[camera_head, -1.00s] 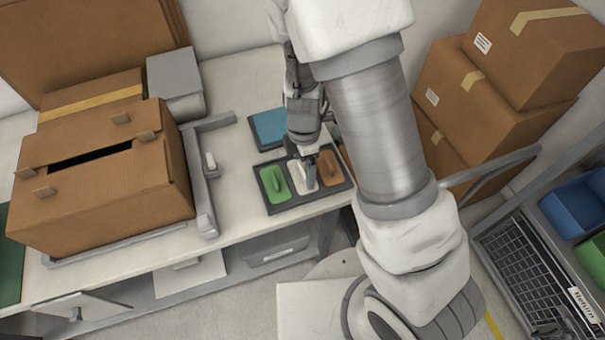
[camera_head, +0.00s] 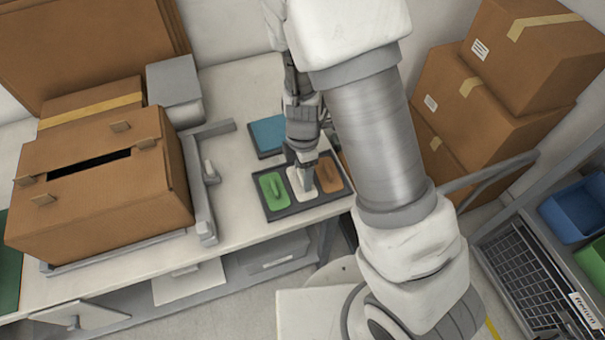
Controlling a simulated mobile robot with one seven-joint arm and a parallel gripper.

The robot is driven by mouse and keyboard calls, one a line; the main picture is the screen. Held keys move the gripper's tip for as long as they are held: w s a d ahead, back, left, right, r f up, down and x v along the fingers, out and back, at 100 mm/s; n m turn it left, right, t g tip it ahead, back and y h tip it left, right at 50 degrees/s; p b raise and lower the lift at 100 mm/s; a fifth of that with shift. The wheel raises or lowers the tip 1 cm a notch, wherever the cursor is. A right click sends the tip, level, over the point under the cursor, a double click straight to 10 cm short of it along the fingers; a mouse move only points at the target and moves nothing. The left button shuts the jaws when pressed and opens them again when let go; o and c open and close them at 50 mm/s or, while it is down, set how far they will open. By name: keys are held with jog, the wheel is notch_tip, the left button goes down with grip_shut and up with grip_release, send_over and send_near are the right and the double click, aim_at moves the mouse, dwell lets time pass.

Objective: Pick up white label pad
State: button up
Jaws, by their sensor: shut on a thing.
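The white label pad (camera_head: 301,186) lies in the middle of a dark tray (camera_head: 286,213) on the white bench, between a green pad (camera_head: 272,188) and an orange-brown pad (camera_head: 327,174). My gripper (camera_head: 303,175) points down at the white pad from above and is shut on it. The pad appears at tray level; I cannot tell whether it is clear of the tray. The fingertips and the top of the pad are partly hidden by the gripper.
A blue pad or box (camera_head: 268,134) lies behind the tray. A slotted cardboard box (camera_head: 95,190) in a grey frame (camera_head: 207,225) stands at left. Bare bench (camera_head: 235,85) shows behind.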

jog(key=shift+r, duration=0.7)
notch_tip(320, 180, up, 3)
jog(key=shift+f+p, duration=0.2)
jog(key=shift+p, duration=0.2)
jog(key=s+d+r, duration=0.3)
jog(key=d+r, duration=0.4)
jog(key=d, duration=0.4)
jog(key=shift+s, duration=0.4)
